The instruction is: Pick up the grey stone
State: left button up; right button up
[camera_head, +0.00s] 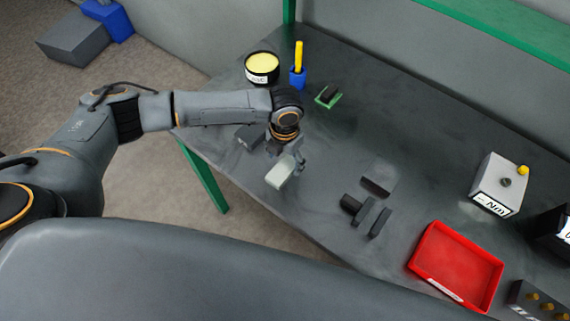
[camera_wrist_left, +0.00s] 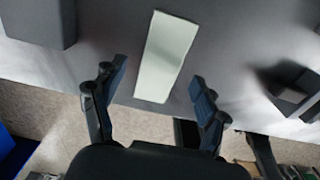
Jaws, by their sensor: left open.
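The grey stone, a pale grey-green oblong block (camera_head: 280,172), lies near the front edge of the dark table. It also shows in the left wrist view (camera_wrist_left: 167,55), lengthwise and slightly tilted. My left gripper (camera_head: 292,158) is at the stone's far end in the head view and hides part of it. In the left wrist view my left gripper (camera_wrist_left: 155,88) is open and empty, its fingers spread wider than the stone. The stone's near end lies between the fingers in that picture; whether the fingers are at its height I cannot tell. My right gripper is not in view.
A dark block (camera_head: 250,137) lies close left of the stone. Several dark pieces (camera_head: 365,212) lie to the right, before a red tray (camera_head: 415,250). A yellow-topped tin (camera_head: 262,74) and a blue holder (camera_head: 298,78) stand behind. The table around the stone is otherwise mostly clear.

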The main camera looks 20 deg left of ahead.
pick_arm(q)
jog(key=shift+f, duration=1.2)
jog(key=shift+r, duration=0.1)
grip_shut()
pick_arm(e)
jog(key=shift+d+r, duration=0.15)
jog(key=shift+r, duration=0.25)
pick_arm(q)
jog(key=shift+w+r+b, duration=0.1)
jog(key=shift+r+b, duration=0.3)
jog(key=shift+r, duration=0.1)
jog(key=r, duration=0.1)
jog(key=r+b, duration=0.1)
jog(key=shift+s+r, duration=0.3)
jog(key=shift+s, duration=0.05)
jog(key=s+r+b, duration=0.3)
jog(key=s+r, duration=0.6)
jog(key=s, duration=0.4)
jog(key=shift+s+r+b, duration=0.2)
jog(key=shift+s+b, duration=0.05)
jog(key=shift+b, duration=0.1)
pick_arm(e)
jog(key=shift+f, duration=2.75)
